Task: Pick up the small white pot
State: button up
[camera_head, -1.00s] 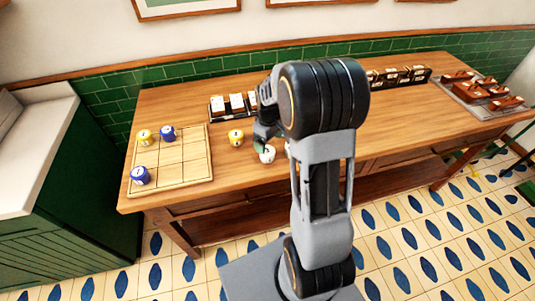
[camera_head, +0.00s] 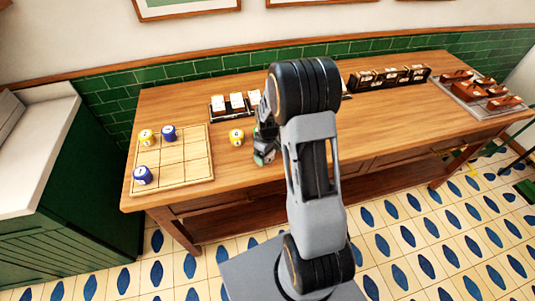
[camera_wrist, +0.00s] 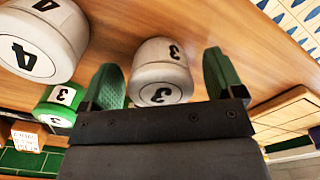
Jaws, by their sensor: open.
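A white pot marked 3 (camera_wrist: 160,72) stands on the wooden counter between the two green fingers of my gripper (camera_wrist: 165,82) in the wrist view. My gripper is open, and I cannot tell whether either finger touches the pot. A larger-looking white pot marked 4 (camera_wrist: 42,40) is at the upper left of the wrist view.
A green pot marked 3 (camera_wrist: 58,106) is left of the fingers in the wrist view. A wooden grid board (camera_head: 184,183) holds yellow and blue pots. A card rack (camera_head: 230,106) stands behind.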

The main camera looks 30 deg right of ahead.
jog(key=shift+c, duration=0.5)
jog(key=c, duration=1)
jog(key=shift+r, duration=0.1)
